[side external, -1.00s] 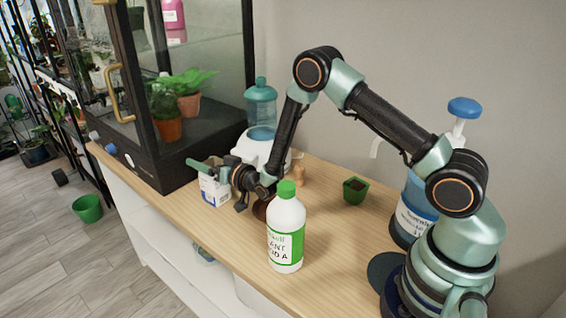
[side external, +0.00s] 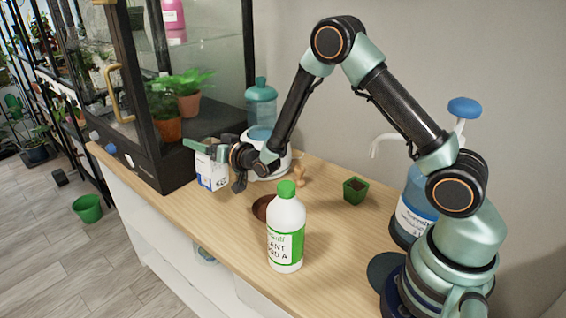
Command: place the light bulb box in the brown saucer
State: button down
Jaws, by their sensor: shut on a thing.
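The light bulb box (side external: 212,173) is a small white box with a blue patch. My gripper (side external: 208,152) is shut on it and holds it up near the left side of the wooden counter, in front of the glass cabinet. The box appears to be slightly above the counter. The brown saucer (side external: 260,208) lies on the counter to the right of the box. The white bottle hides part of the saucer's right side.
A white bottle with a green cap (side external: 286,228) stands right beside the saucer in the picture. A small green pot (side external: 355,190), a wooden figure (side external: 299,176) and a teal-topped water dispenser (side external: 262,110) stand farther back. A blue pump bottle (side external: 412,205) is near my base.

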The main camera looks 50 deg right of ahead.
notch_tip(320, 180, up, 13)
jog(key=s+d+r, duration=0.1)
jog(key=s+r, duration=0.1)
jog(key=s, duration=0.5)
jog(key=s+d+r, duration=0.1)
jog(key=s+r, duration=0.1)
jog(key=s, duration=0.5)
jog(key=shift+s+r+h, duration=0.2)
jog(key=shift+r+h, duration=0.1)
jog(key=shift+r, duration=0.05)
jog(key=shift+w, duration=0.1)
jog(key=w+a+f, duration=0.1)
jog(key=w+f, duration=0.1)
jog(key=w, duration=0.5)
jog(key=w+a+f, duration=0.1)
jog(key=w, duration=0.6)
jog(key=shift+w+f, duration=0.15)
jog(key=shift+f, duration=0.25)
notch_tip(320, 180, down, 20)
jog(key=shift+r, duration=0.2)
